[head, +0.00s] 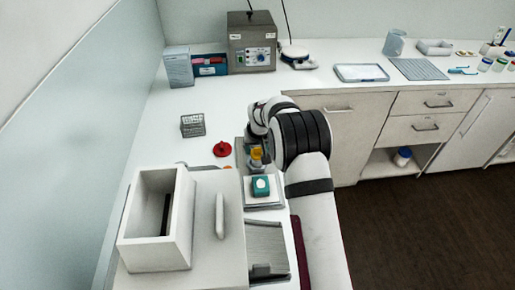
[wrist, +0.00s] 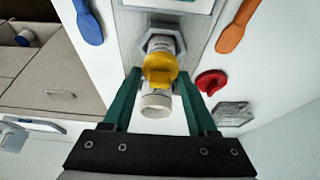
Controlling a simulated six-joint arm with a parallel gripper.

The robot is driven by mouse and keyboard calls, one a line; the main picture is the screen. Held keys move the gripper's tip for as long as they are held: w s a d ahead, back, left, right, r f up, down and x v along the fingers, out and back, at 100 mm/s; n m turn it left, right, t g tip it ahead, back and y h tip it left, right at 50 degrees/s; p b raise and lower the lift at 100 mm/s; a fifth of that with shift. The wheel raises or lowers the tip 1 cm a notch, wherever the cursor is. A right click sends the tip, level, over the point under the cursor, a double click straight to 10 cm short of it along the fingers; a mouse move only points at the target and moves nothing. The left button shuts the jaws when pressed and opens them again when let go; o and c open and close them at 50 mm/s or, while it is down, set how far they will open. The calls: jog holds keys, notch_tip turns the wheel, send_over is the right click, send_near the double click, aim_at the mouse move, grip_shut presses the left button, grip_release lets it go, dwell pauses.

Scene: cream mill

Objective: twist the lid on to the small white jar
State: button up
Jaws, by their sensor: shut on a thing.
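The small white jar (wrist: 163,45) stands in a hexagonal grey holder in the wrist view. A yellow lid (wrist: 160,68) with a raised grip is at the jar's top; it shows in the head view too (head: 257,154). I cannot tell whether it is seated or only resting there. My gripper (wrist: 159,76) has its green fingers on either side of the yellow lid and is shut on it. A white round piece (wrist: 156,103) shows between the fingers, nearer the palm; what it belongs to is unclear. In the head view my arm partly hides the jar.
A red lid (head: 222,149) and a grey rack (head: 192,125) are on the counter nearby. An open white box (head: 157,220) is at front left. Orange (wrist: 238,25) and blue (wrist: 87,22) spoons flank the holder.

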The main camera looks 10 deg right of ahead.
jog(key=m+h, duration=0.1)
jog(key=m, duration=0.2)
jog(key=shift+a, duration=0.1)
jog(key=m, duration=0.2)
jog(key=m+h, duration=0.1)
jog(key=shift+a+f+m+g+h, duration=0.1)
jog(key=shift+m+g+h, duration=0.2)
jog(key=shift+m+g, duration=0.1)
jog(key=shift+m, duration=0.8)
jog(key=shift+g, duration=0.3)
